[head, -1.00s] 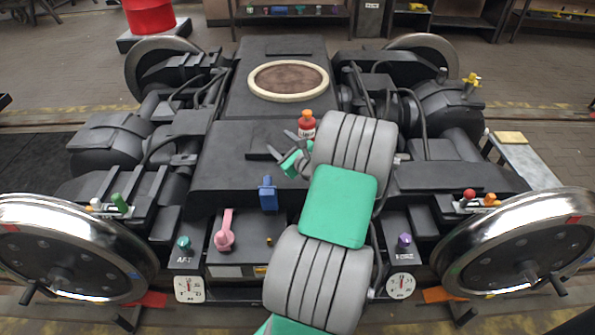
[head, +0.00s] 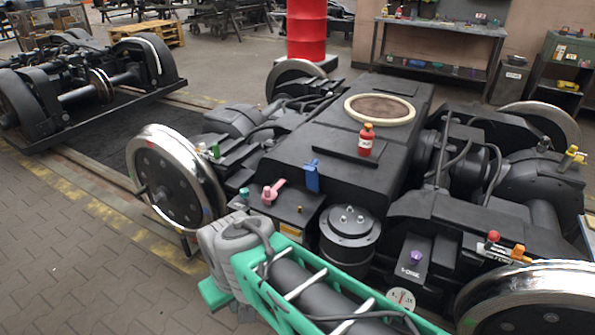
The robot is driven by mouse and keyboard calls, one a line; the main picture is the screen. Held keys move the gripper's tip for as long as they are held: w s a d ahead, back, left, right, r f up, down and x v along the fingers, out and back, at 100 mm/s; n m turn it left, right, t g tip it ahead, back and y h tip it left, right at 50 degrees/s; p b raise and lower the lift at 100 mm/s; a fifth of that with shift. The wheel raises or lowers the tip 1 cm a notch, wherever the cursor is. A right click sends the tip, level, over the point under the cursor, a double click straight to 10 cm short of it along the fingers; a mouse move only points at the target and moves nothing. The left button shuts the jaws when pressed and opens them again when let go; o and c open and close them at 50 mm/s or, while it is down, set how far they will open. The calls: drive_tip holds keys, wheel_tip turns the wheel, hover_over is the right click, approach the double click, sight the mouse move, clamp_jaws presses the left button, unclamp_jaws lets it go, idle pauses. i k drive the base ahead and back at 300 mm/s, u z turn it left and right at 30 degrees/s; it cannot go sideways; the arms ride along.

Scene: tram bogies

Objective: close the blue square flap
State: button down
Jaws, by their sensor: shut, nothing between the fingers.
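The blue flap (head: 312,177) is a small blue plate on the front edge of the dark bogie (head: 285,166), left of the middle in the head view. It appears to stand up from the edge; its exact angle is hard to tell. My arm crosses the bottom of the view with its green link and grey joints, apart from the flap in the picture. My gripper does not show, and nothing covers the flap.
A pink lever (head: 272,191) sits just left of the flap, and a red bottle (head: 366,140) stands behind it to the right. A purple knob (head: 416,257) and a gauge (head: 400,299) are at front right. Steel wheels (head: 172,180) flank the bogie. Paved floor at left is free.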

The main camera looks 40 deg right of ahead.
sight(311, 169)
drive_tip(key=u, duration=0.25)
drive_tip(key=k, duration=0.35)
drive_tip(key=z, duration=0.7)
drive_tip(key=i, duration=1.45)
drive_tip(key=u, duration=0.45)
